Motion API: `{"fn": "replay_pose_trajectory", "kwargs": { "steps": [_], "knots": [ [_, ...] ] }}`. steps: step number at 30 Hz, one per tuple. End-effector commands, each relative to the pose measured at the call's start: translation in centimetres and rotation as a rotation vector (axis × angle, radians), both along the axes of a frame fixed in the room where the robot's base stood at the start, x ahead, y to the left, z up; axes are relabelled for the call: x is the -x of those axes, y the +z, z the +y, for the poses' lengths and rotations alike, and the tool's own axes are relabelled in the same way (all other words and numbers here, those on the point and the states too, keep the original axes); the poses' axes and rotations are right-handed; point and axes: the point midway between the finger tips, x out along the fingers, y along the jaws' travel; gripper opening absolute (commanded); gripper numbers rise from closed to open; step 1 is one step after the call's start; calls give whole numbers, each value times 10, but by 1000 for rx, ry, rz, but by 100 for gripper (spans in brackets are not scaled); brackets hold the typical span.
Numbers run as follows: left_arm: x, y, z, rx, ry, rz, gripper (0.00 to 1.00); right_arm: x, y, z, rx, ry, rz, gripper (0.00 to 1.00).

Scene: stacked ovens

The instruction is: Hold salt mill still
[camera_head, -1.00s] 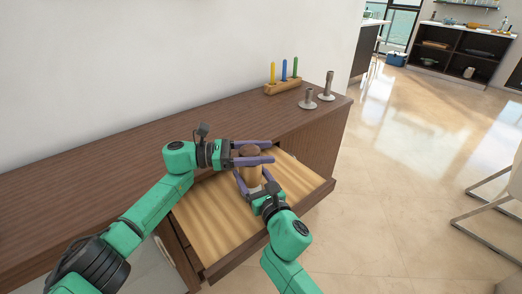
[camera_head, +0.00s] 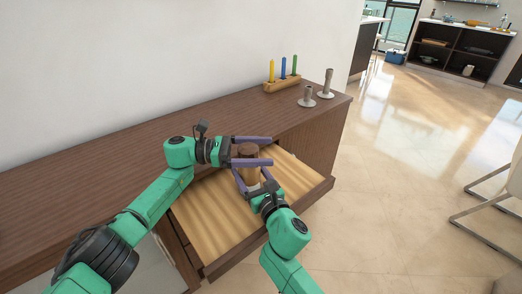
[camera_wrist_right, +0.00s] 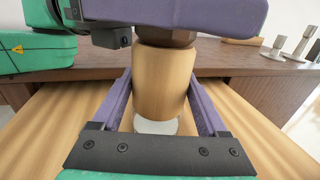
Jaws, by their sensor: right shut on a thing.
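The salt mill (camera_head: 250,174) has a light wooden body and a dark brown top. It is upright over the open drawer (camera_head: 213,213). My right gripper (camera_head: 253,184) is shut around the mill's lower body. In the right wrist view the mill (camera_wrist_right: 162,85) sits between its two purple fingers, with a pale base below. My left gripper (camera_head: 254,151) reaches in from the left at the height of the dark top. Its two purple fingers are spread apart, one on the far side and one on the near side of the top. The near finger hides part of the mill.
A wooden holder (camera_head: 283,86) with yellow, blue and green sticks stands on the cabinet top (camera_head: 110,160). Two grey candle holders (camera_head: 308,97) (camera_head: 327,84) stand beside it. The drawer around the mill looks empty. The floor to the right is clear up to a chair (camera_head: 490,200).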

Motion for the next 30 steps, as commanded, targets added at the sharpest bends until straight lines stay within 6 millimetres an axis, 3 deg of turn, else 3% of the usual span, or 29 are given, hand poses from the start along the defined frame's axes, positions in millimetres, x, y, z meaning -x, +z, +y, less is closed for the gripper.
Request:
{"fn": "replay_pose_trajectory", "kwargs": {
  "steps": [4, 7, 18, 22, 30],
  "knots": [
    [-1, 0, 3, 0, 2, 0, 97, 0, -1, -1, 0, -2, 3, 0],
    [-2, 0, 17, -1, 5, 0, 97, 0, -1, -1, 0, -3, 3, 0],
    [-8, -1, 108, -2, 4, 0, 97, -1, -1, -2, 1, -4, 3, 0],
    [-7, -1, 119, 0, 1, -1, 97, -1, -1, -2, 1, -4, 3, 0],
    [-8, 0, 120, 3, 3, -1, 97, -1, -1, -2, 1, -5, 3, 0]
  ]
}}
